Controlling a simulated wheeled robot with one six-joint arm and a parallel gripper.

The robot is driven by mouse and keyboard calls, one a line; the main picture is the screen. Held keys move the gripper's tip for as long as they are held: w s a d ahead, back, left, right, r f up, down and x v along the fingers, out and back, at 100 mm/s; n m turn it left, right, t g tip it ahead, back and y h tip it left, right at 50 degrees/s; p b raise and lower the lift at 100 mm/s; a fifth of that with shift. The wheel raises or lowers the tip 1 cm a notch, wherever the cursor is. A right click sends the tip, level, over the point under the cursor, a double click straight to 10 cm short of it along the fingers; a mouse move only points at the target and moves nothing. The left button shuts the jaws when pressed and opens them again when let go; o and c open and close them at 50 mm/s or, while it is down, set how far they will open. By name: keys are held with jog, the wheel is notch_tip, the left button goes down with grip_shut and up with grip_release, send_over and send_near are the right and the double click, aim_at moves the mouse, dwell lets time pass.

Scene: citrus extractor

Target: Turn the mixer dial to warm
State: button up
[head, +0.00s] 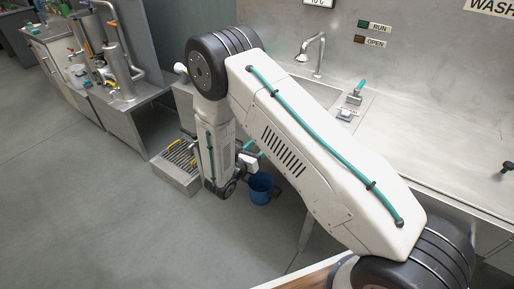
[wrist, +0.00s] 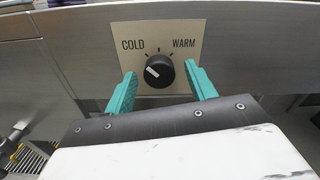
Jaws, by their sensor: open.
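The mixer dial (wrist: 159,71) is a round black knob with a white pointer mark, on a beige plate (wrist: 183,28) labelled COLD at left and WARM at right. Its white mark points to the upper left, toward COLD. My gripper (wrist: 161,84) is open in the wrist view, with one teal finger on each side of the dial. I cannot tell whether the fingers touch it. In the head view my arm covers the dial and its plate, and the fingers are mostly hidden.
The plate is on a metal panel (wrist: 264,37). In the head view a sink tap (head: 318,55) stands on the steel counter (head: 420,140). A blue bucket (head: 261,188) and a metal grated box (head: 178,166) are on the floor below. Open floor lies at left.

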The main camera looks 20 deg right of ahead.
jog(key=c, duration=1)
jog(key=shift+m, duration=0.3)
jog(key=m, duration=1.7)
jog(key=shift+d, duration=0.15)
jog(key=shift+m, duration=0.3)
